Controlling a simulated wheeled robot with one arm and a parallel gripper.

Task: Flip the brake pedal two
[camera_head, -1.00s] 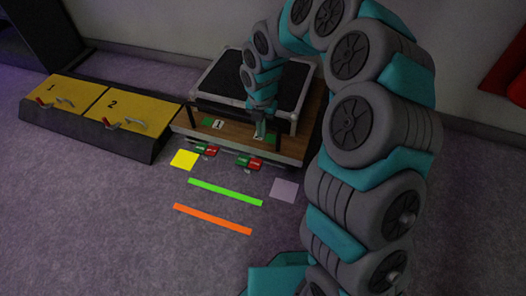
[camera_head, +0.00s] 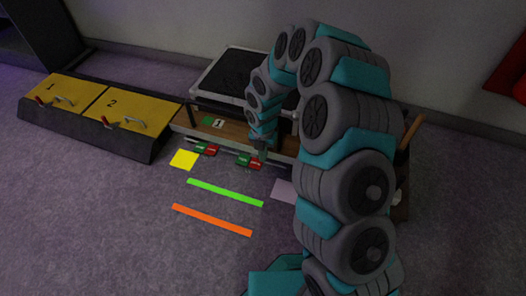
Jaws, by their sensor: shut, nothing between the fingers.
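A low wooden platform (camera_head: 182,122) carries a green plate marked 1 (camera_head: 214,122) near its front edge. Two green-and-red pedals stick out below that edge. The left pedal (camera_head: 206,149) is under plate 1. The right pedal (camera_head: 249,161), likely brake pedal two, is farther right, with its green part on the left and its red part on the right. My gripper (camera_head: 263,154) points down, shut and empty, right at or just above the red part of the right pedal. I cannot tell if they touch. My arm hides the plate at the platform's right.
A black-topped case (camera_head: 233,75) sits on the platform. At left are two yellow hatches, 1 (camera_head: 52,87) and 2 (camera_head: 120,107), with red-tipped levers. Yellow (camera_head: 184,159) and pale (camera_head: 283,190) squares and green and orange strips mark open floor in front.

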